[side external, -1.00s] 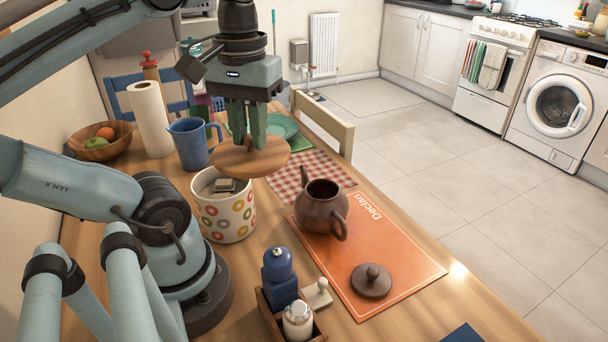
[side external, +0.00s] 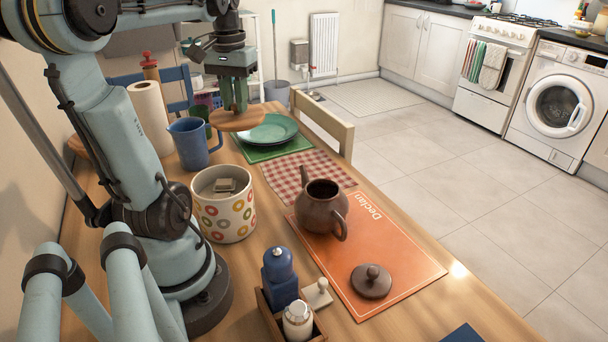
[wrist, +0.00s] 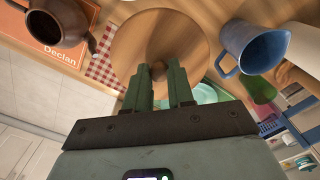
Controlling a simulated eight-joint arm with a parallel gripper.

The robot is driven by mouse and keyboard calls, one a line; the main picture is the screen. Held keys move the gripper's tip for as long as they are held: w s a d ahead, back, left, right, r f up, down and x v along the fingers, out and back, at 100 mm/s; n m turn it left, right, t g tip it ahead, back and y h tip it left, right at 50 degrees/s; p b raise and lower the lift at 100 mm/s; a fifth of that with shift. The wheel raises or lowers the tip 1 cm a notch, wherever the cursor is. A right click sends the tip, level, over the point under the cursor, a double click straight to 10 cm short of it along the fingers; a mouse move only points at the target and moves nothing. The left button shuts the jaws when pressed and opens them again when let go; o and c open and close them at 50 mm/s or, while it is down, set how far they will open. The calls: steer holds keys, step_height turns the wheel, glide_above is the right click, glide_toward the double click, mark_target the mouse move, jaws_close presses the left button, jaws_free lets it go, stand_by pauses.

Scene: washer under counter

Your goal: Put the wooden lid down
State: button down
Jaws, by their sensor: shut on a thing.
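My gripper (side external: 236,108) is shut on the knob of the round wooden lid (side external: 228,122). It holds the lid roughly level above the far part of the table, beside the green plates. In the wrist view the lid (wrist: 150,30) lies past my fingertips (wrist: 159,70), with the knob between them. The white canister with coloured rings (side external: 226,226) stands uncovered on the table, with a small pale block (side external: 224,185) showing in its mouth.
A blue jug (side external: 190,145) and paper roll (side external: 150,115) stand left of the lid. Green plates (side external: 268,130) lie on a green mat. A red checked cloth (side external: 290,175), brown teapot (side external: 318,210) and its lid (side external: 371,281) are nearer. Bare wood shows beside the canister.

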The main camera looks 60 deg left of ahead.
steer(key=shift+s+a+f, duration=0.15)
steer(key=shift+a+f, duration=0.1)
steer(key=shift+a, duration=0.15)
step_height(320, 180, down, 18)
steer(key=shift+r, duration=0.1)
stand_by(0.4)
steer(key=c, duration=1)
jaws_free()
steer(key=shift+f, duration=0.2)
